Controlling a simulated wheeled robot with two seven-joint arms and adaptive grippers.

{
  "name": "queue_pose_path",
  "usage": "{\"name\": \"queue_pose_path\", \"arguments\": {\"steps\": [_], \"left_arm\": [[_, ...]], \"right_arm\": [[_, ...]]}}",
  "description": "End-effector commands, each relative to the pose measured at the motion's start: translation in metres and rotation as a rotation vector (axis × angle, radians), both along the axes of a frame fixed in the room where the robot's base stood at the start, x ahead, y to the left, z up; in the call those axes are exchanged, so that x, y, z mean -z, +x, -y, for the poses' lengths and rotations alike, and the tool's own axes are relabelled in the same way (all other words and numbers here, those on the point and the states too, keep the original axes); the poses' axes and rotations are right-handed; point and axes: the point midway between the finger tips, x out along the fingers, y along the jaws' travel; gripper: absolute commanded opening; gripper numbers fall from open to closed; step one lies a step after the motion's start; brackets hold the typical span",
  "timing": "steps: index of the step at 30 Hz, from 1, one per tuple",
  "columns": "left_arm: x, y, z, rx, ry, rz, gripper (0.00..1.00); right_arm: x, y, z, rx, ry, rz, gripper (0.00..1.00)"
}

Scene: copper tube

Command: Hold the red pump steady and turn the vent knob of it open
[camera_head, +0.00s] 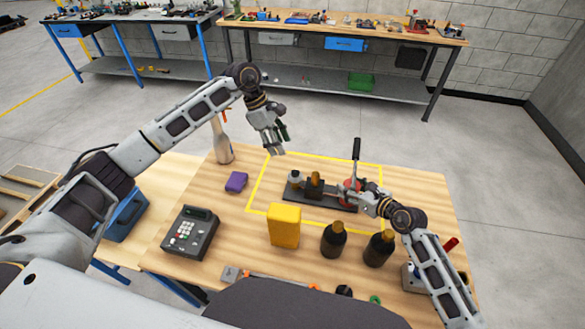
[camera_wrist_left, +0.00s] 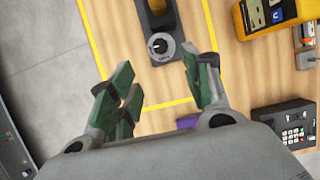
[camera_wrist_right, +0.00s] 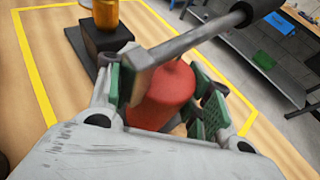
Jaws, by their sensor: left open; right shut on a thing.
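The red pump body (camera_head: 347,186) stands at the right end of a dark base plate (camera_head: 327,201), with a lever (camera_head: 356,150) standing up from it. My right gripper (camera_wrist_right: 165,92) is shut on the red body (camera_wrist_right: 162,97), one finger on each side; the lever's metal bar crosses in front. The vent knob (camera_head: 295,177) is at the plate's left end. In the left wrist view the knob (camera_wrist_left: 158,45) is a round dark dial on a grey disc. My left gripper (camera_head: 275,147) is open and empty, above and behind the knob, apart from it.
A yellow meter (camera_head: 284,226) and two dark bottles (camera_head: 333,240) stand in front of the pump. A purple block (camera_head: 236,182), a spray bottle (camera_head: 222,140) and a keypad device (camera_head: 190,232) are to the left. Yellow tape (camera_head: 252,199) frames the pump area.

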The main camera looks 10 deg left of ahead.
Motion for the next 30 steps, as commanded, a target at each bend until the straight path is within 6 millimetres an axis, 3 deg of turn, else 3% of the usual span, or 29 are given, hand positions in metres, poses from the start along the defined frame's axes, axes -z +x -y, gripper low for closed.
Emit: {"name": "queue_pose_path", "arguments": {"steps": [8,30], "left_arm": [[0.02,-0.001,0.008,0.001,-0.001,-0.004,0.49],[0.101,0.0,0.042,0.001,-0.001,-0.002,0.49]], "right_arm": [[0.0,-0.001,-0.001,0.0,0.004,-0.005,0.0],[0.0,-0.001,-0.001,0.0,0.004,-0.004,0.0]]}}
